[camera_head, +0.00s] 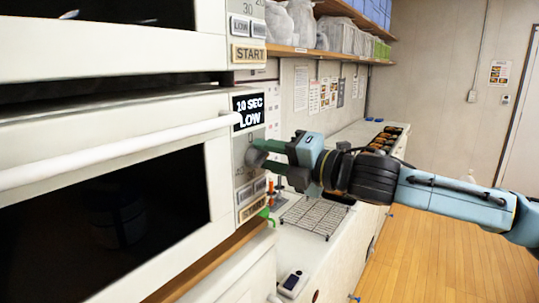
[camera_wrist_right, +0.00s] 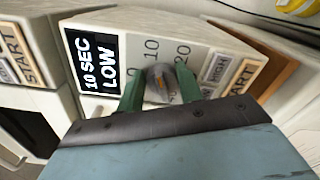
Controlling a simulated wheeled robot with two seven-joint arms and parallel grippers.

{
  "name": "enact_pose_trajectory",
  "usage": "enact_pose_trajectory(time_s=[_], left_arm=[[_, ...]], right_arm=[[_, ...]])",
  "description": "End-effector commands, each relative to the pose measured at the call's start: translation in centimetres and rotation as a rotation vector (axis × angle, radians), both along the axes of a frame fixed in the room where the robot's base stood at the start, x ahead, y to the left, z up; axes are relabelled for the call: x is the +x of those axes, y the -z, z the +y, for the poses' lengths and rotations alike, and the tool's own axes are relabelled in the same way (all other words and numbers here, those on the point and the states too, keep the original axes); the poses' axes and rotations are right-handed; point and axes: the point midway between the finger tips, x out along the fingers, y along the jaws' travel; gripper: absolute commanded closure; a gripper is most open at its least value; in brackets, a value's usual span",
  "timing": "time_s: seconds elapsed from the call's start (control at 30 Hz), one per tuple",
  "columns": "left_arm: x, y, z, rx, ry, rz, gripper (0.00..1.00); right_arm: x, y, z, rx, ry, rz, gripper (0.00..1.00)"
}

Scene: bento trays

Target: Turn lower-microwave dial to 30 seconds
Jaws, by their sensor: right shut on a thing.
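The lower microwave (camera_head: 110,125) is at the left of the head view, its door shut with a white bar handle. Its display (camera_head: 249,111) reads "10 SEC LOW"; the same display shows in the right wrist view (camera_wrist_right: 94,61). The grey round dial (camera_head: 256,155) is below the display. My right gripper (camera_head: 268,155) comes in from the right and is shut on the dial. In the right wrist view, the dial (camera_wrist_right: 160,80) is between its green fingers, with numbers 0, 10 and 20 around it. My left gripper is not in view.
The upper microwave (camera_head: 110,40) is directly above, with its own START button. A counter with a wire rack (camera_head: 314,215) and several food trays (camera_head: 384,138) runs behind my right arm. A shelf with bags (camera_head: 305,25) is overhead. The wooden floor at right is clear.

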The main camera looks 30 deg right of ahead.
Motion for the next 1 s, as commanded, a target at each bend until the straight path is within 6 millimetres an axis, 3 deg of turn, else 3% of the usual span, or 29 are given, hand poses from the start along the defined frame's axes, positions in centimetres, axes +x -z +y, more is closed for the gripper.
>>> enact_pose_trajectory(time_s=[1.0], left_arm=[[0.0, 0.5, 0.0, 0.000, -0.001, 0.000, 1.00]], right_arm=[[0.0, 1.3, 0.1, 0.897, 0.001, 0.373, 0.87]])
